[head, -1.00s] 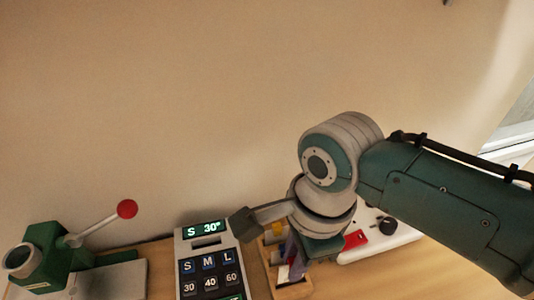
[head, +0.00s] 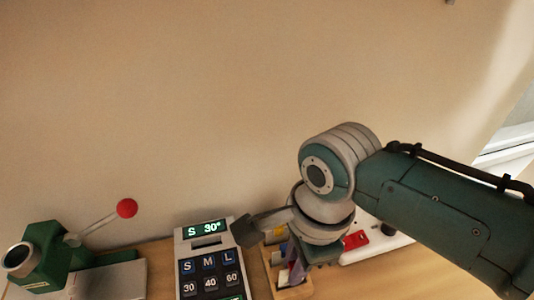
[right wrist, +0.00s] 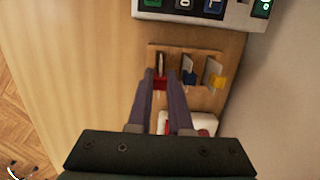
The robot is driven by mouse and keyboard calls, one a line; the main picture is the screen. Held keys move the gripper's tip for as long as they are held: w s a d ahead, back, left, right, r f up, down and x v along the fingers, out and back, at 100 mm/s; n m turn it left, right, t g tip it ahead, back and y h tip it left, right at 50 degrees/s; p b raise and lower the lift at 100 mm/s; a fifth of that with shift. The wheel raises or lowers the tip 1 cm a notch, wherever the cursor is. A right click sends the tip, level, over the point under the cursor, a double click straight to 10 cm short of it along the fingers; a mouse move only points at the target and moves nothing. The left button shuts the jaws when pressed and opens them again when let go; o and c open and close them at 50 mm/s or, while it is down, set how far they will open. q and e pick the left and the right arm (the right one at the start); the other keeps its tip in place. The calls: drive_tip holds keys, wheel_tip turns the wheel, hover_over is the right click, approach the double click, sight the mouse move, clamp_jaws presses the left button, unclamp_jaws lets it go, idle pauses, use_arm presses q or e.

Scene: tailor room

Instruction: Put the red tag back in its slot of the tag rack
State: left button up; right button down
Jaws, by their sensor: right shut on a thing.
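The wooden tag rack (right wrist: 205,98) lies ahead of my right gripper (right wrist: 160,82) in the right wrist view. The fingers are shut on the red tag (right wrist: 160,84), whose red end shows between the fingertips. Its pale card points into the rack's left slot; I cannot tell how deep it sits. A blue tag (right wrist: 190,77) stands in the middle slot and a yellow tag (right wrist: 217,81) in the right slot. In the head view the gripper (head: 294,272) is over the rack (head: 293,293) and partly hides it. My left gripper is not in view.
A keypad box (head: 208,262) with a lit display stands left of the rack. A green press with a red-knobbed lever (head: 126,208) is at the far left. A white device with a red part (head: 356,239) is right of the rack. The wall is behind.

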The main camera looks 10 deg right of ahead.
drive_tip(key=shift+f+b, duration=0.55)
drive_tip(key=shift+f, duration=0.45)
drive_tip(key=c, duration=0.8)
unclamp_jaws()
drive_tip(key=shift+o, duration=0.2)
drive_tip(key=r+p, duration=0.1)
drive_tip(key=r, duration=0.2)
drive_tip(key=r+p, duration=0.1)
drive_tip(key=r, duration=0.2)
drive_tip(key=d+r+p, duration=0.1)
drive_tip(key=r+p, duration=0.1)
drive_tip(key=r, duration=0.1)
drive_tip(key=shift+d+r, duration=0.1)
drive_tip(key=shift+r, duration=0.4)
